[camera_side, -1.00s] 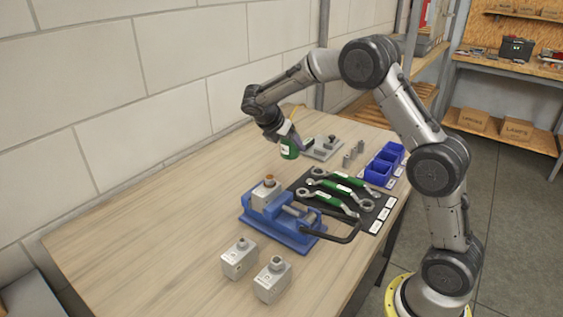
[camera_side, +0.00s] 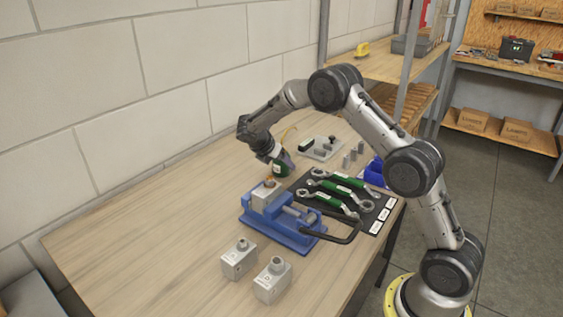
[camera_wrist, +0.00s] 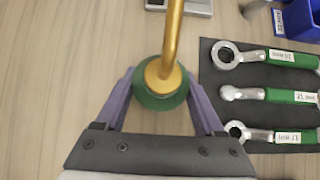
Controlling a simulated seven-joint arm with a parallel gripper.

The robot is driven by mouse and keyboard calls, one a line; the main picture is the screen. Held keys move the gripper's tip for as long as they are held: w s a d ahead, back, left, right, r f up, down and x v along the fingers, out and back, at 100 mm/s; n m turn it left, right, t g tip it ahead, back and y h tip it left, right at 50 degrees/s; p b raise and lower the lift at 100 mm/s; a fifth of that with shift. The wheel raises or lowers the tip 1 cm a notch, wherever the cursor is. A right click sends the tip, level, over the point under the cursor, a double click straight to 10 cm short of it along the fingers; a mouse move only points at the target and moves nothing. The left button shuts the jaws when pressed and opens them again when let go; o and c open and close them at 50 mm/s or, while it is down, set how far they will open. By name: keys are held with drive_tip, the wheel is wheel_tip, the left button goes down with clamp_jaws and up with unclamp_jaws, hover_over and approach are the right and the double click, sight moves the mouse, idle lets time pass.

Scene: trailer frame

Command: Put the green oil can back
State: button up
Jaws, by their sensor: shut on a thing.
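The green oil can (camera_side: 279,168) has a gold top and a long gold spout, which shows in the wrist view (camera_wrist: 165,75). My gripper (camera_side: 275,162) is shut on the can, with one purple finger on each side of it in the wrist view (camera_wrist: 160,98). The can looks close to upright, just behind the blue vise and left of the dark wrench mat. I cannot tell whether its base touches the table. My gripper hides part of the can in the side view.
A blue vise (camera_side: 290,232) with a metal block stands in front of the can. Several green-handled wrenches lie on the dark mat (camera_side: 303,181). A grey fixture plate (camera_side: 318,154) is behind, blue bins (camera_side: 374,172) to the right. The wooden table (camera_side: 165,205) is clear at left.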

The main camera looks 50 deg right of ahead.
drive_tip(key=o, duration=1.4)
drive_tip(key=shift+f, duration=0.15)
drive_tip(key=shift+c, duration=0.2)
